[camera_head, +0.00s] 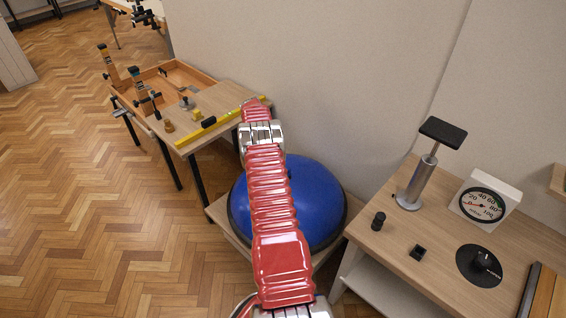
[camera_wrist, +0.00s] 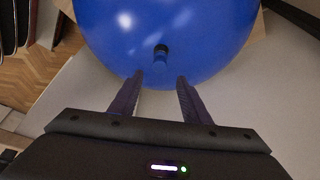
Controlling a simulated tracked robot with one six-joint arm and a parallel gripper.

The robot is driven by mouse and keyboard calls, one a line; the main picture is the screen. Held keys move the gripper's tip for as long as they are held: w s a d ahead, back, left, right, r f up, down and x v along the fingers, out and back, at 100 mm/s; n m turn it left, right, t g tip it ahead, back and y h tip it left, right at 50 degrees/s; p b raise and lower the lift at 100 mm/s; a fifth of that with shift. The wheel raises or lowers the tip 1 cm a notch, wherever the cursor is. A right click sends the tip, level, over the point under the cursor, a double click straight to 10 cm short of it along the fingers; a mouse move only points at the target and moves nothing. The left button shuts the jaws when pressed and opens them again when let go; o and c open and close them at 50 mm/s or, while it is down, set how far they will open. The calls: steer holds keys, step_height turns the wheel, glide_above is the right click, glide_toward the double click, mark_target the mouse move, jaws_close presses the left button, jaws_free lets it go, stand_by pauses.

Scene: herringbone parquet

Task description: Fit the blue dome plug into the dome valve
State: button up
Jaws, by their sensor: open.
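The large blue dome (camera_head: 315,200) rests on a low wooden stand, partly hidden behind my red arm in the head view. It fills the top of the wrist view (camera_wrist: 205,30). A small blue piece with a black top, apparently the plug at the valve (camera_wrist: 161,55), shows on the dome's surface. I cannot tell plug from valve clearly, nor how deep it sits. My gripper (camera_wrist: 160,79) is open, its two dark fingers apart on either side below this piece, with nothing visible between them. In the head view my gripper is hidden by the arm.
On the right bench stand a pump (camera_head: 412,185), a gauge (camera_head: 485,203), a black knob (camera_head: 484,262) and two small black pieces (camera_head: 378,221). On the left is a workbench (camera_head: 215,105) with a yellow level (camera_head: 205,132). The parquet at left is free.

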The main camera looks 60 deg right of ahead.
steer(key=v, duration=0.4)
stand_by(1.1)
